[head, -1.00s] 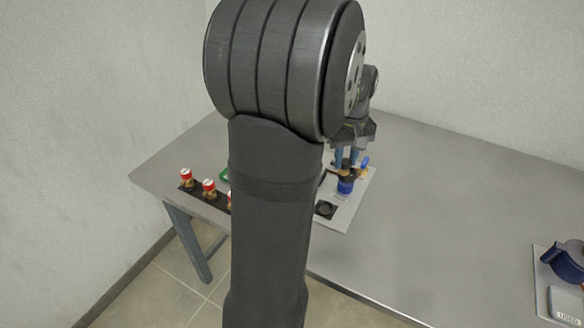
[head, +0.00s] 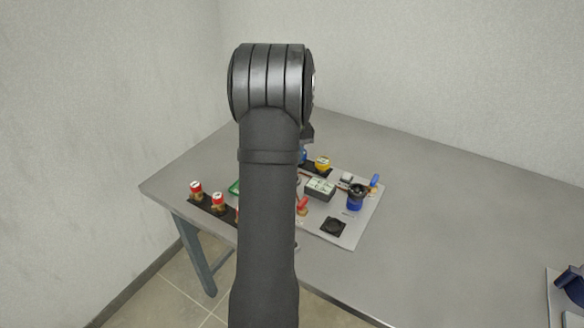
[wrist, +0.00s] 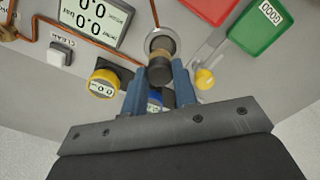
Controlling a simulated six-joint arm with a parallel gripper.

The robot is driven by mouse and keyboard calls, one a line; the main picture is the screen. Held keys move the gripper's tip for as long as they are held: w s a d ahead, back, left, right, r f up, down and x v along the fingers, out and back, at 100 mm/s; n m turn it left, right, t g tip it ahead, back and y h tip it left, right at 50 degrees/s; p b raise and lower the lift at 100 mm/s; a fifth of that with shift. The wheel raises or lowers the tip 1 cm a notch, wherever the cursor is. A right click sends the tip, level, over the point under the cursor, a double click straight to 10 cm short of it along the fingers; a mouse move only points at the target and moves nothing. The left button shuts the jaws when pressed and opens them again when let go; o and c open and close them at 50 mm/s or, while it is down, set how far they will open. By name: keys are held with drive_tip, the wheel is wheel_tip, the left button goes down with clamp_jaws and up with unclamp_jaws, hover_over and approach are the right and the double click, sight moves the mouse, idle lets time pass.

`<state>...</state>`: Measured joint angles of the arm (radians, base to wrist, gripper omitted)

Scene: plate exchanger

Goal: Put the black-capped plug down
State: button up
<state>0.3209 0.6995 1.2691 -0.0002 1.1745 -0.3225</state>
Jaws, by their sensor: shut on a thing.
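In the wrist view, my gripper (wrist: 160,88) has its two blue fingers closed around the black-capped plug (wrist: 160,72). The plug has a dark cap and a brass-brown body. Beyond the plug is a round, light metal ring with a dark centre (wrist: 160,39); I cannot tell whether the plug touches it. In the head view, my arm hides the plug and most of my gripper.
The head view shows a blue cup (head: 356,200), black pad (head: 333,226) and red-capped plugs (head: 196,188).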

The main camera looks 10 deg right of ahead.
drive_tip(key=shift+w+a+f, duration=0.2)
drive_tip(key=shift+f, duration=1.95)
drive_tip(key=shift+f, duration=0.1)
drive_tip(key=shift+f, duration=0.25)
drive_tip(key=o, duration=1)
wheel_tip(320, 180, up, 13)
drive_tip(key=shift+f, duration=0.1)
drive_tip(key=shift+f, duration=0.1)
